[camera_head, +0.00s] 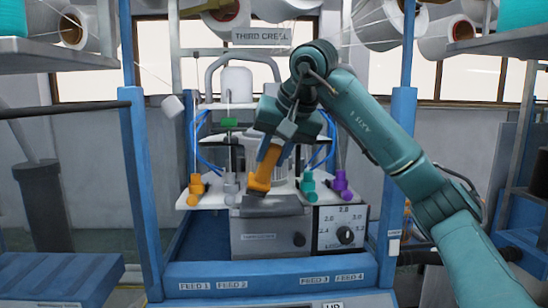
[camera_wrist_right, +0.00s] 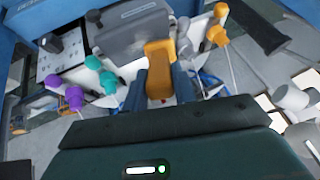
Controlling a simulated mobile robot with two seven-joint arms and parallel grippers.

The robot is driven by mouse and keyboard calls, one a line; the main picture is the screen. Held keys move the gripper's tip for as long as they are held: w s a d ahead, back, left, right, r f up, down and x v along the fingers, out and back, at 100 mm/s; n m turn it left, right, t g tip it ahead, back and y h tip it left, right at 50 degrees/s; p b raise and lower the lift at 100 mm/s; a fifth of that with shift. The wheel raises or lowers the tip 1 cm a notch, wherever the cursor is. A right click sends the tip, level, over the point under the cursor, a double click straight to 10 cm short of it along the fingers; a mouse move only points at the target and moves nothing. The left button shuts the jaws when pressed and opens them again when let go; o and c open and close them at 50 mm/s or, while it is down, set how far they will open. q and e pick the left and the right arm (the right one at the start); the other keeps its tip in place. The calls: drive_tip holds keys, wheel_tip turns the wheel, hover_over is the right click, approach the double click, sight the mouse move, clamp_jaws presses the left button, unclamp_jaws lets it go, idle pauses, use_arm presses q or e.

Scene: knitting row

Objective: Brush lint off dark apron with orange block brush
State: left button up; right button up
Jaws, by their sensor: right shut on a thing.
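My right gripper (camera_head: 270,154) comes in from the right and is shut on the orange block brush (camera_head: 261,178). The brush tilts, its lower end close above the dark grey top (camera_head: 270,205) of the machine's front housing, which seems to be the apron. I cannot tell whether they touch. In the right wrist view the brush (camera_wrist_right: 159,66) sits between the blue fingers of the gripper (camera_wrist_right: 160,84), with the grey housing (camera_wrist_right: 130,32) just beyond. No lint can be made out. My left gripper is not in view.
A dial panel (camera_head: 341,230) stands right of the housing. Blue posts (camera_head: 140,190) rise on both sides, with a blue front rail (camera_head: 270,275) below. Yarn cones hang overhead.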

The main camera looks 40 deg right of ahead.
drive_tip(key=shift+r, duration=2.55)
drive_tip(key=shift+r, duration=1.5)
drive_tip(key=shift+f, duration=0.1)
